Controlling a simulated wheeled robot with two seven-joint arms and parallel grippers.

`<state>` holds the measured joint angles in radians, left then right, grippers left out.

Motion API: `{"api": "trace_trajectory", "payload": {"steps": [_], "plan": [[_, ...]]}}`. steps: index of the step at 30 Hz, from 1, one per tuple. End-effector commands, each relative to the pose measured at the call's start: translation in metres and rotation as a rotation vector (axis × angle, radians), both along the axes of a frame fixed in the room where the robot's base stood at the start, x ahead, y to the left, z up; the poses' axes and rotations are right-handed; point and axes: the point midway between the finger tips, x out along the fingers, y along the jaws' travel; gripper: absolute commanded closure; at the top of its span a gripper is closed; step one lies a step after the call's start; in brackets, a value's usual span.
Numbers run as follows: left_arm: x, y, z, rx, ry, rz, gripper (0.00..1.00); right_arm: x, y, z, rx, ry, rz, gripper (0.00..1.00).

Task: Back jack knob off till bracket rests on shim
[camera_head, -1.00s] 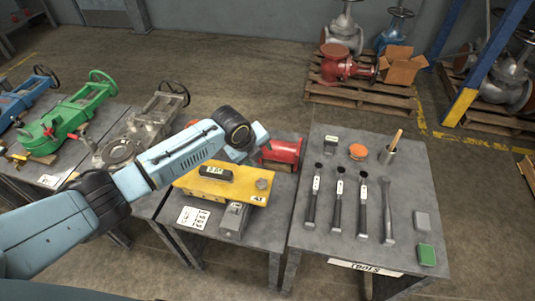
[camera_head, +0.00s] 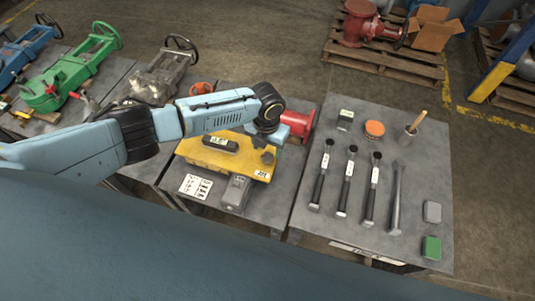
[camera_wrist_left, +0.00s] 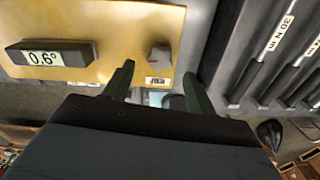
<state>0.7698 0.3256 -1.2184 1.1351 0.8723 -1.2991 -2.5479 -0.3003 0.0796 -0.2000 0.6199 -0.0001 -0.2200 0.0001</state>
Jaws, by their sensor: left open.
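The yellow bracket (camera_head: 222,158) lies on the middle table, with a dark digital level on top. In the left wrist view the level (camera_wrist_left: 48,57) reads 0.6°. A grey knob (camera_head: 268,158) stands at the bracket's right end; it also shows in the left wrist view (camera_wrist_left: 159,58). My left gripper (camera_wrist_left: 158,78) is open, its fingers to either side of the knob's line but apart from it. In the head view my wrist hides most of this gripper. I cannot make out the shim or the bracket's underside. My right gripper is not in view.
A grey block (camera_head: 236,192) and a white card (camera_head: 196,187) lie in front of the bracket. A red flanged part (camera_head: 298,125) stands behind. Valves stand on the left.

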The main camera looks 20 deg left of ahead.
Motion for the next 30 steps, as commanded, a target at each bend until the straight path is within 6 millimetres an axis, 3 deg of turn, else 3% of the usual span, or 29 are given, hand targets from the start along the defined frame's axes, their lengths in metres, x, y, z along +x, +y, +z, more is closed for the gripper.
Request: {"api": "trace_trajectory", "payload": {"steps": [3,7,20,30], "plan": [[0.0,0.0,-0.023,0.001,0.001,0.002,0.44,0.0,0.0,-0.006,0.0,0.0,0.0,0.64],[0.0,0.0,-0.037,0.0,0.0,0.002,0.44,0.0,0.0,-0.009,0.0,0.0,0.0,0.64],[0.0,0.0,-0.045,0.0,-0.002,0.001,0.44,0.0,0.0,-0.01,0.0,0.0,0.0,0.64],[0.0,0.0,-0.044,0.0,-0.002,0.001,0.87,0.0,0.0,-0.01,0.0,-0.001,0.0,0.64]]}}
